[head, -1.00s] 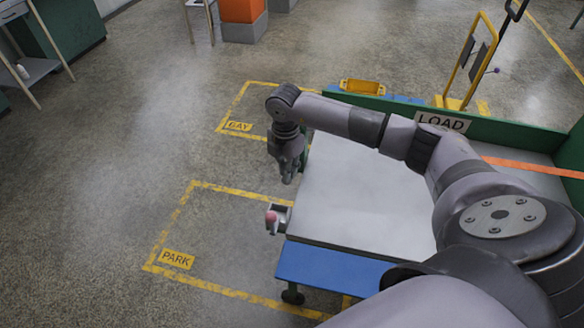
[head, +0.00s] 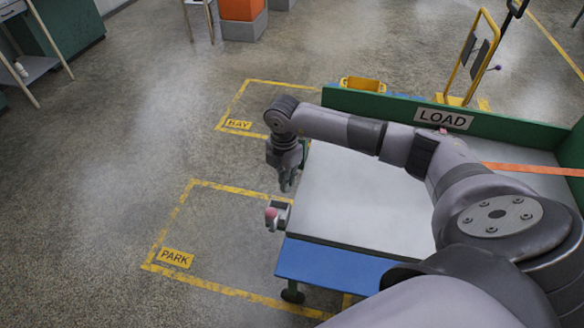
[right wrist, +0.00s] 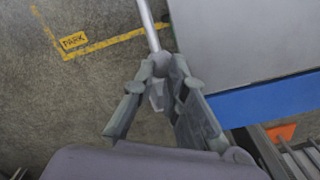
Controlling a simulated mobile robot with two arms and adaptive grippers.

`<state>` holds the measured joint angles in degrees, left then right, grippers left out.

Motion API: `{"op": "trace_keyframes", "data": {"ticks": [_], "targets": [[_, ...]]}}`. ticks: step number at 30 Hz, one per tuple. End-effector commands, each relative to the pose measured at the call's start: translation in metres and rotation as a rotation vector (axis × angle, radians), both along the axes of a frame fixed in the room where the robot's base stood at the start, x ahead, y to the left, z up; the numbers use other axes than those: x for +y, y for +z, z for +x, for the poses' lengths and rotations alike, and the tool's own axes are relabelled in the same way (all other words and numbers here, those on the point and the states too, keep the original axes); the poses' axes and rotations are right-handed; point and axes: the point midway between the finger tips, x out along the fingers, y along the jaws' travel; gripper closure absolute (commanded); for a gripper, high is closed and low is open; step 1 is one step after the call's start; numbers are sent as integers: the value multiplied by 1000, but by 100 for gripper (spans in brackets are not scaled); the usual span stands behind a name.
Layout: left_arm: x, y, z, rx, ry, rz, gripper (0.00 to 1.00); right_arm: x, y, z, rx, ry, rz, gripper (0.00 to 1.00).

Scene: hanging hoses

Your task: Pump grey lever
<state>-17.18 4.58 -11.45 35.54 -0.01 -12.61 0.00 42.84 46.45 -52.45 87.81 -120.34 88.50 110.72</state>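My right gripper (head: 284,186) hangs over the left edge of the blue and white table, pointing down. In the right wrist view, its fingers (right wrist: 164,76) run close together toward the tips; I cannot tell whether they are open or shut. A thin grey lever rod (right wrist: 148,25) runs up out of that view from around the fingertips. Whether it is between them or beyond them is unclear. In the head view, a grey fitting with a pinkish knob (head: 271,214) sticks out by the table's edge, just below the gripper in the picture. My left gripper is not in view.
The white-topped table (head: 365,205) has a green back wall with a LOAD sign (head: 443,118). Yellow floor lines mark BAY (head: 238,124) and PARK (head: 175,258). A yellow trolley (head: 470,65) stands behind.

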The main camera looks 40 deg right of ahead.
Motion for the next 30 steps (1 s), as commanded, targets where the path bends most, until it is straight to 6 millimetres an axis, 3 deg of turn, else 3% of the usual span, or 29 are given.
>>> {"op": "trace_keyframes", "data": {"ticks": [4,17,26,30], "targets": [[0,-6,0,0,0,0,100,2,-11,-2,0,0,0,88],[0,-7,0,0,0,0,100,3,-13,-2,1,0,1,88],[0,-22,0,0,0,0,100,3,-34,-3,2,0,1,88],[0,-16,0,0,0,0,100,3,-27,-2,1,0,0,88]]}}
